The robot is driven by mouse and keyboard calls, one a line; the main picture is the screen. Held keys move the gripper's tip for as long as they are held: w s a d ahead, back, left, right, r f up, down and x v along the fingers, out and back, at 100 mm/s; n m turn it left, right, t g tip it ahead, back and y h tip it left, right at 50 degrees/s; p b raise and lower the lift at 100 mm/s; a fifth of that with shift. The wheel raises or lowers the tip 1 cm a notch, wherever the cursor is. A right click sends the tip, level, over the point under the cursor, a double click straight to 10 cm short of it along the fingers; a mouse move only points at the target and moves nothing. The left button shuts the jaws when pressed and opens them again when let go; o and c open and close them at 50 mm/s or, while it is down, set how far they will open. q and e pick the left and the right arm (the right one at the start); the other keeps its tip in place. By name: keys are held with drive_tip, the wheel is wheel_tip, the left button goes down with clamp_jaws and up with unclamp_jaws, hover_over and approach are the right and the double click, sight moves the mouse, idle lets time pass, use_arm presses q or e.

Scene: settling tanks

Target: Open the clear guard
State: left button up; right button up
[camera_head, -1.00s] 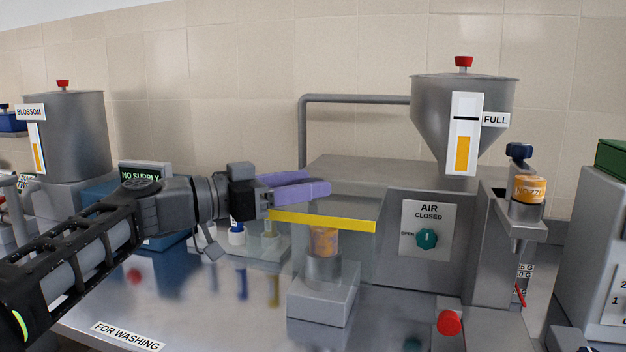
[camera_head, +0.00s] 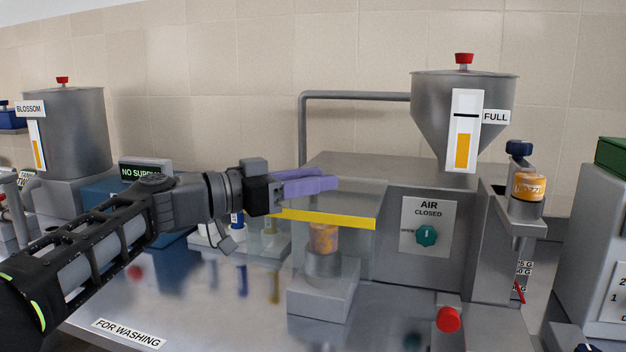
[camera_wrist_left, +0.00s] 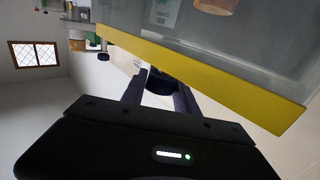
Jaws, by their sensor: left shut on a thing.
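The clear guard (camera_head: 350,250) is a see-through cover with a yellow strip (camera_head: 340,219) along its front. It stands at the left of the grey machine (camera_head: 340,166), around a jar of orange stuff (camera_head: 323,238) on a grey pedestal (camera_head: 320,300). My left gripper (camera_head: 318,182), with purple fingers, is at the strip's upper left. In the left wrist view, the yellow strip (camera_wrist_left: 205,75) crosses close in front of the fingers, and a dark knob (camera_wrist_left: 158,83) sits between them. The fingers are shut on it; the head view hides this grip. My right gripper is not in view.
A FULL hopper (camera_head: 464,105) with a level gauge stands on the machine. The AIR CLOSED panel (camera_head: 442,212) has a green knob. A red button (camera_head: 448,319) is at the front. Small bottles (camera_head: 237,218) stand behind my left arm. The left counter (camera_head: 190,300) is mostly clear.

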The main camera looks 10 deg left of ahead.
use_arm(q)
clamp_jaws()
drive_tip(key=shift+r, duration=0.15)
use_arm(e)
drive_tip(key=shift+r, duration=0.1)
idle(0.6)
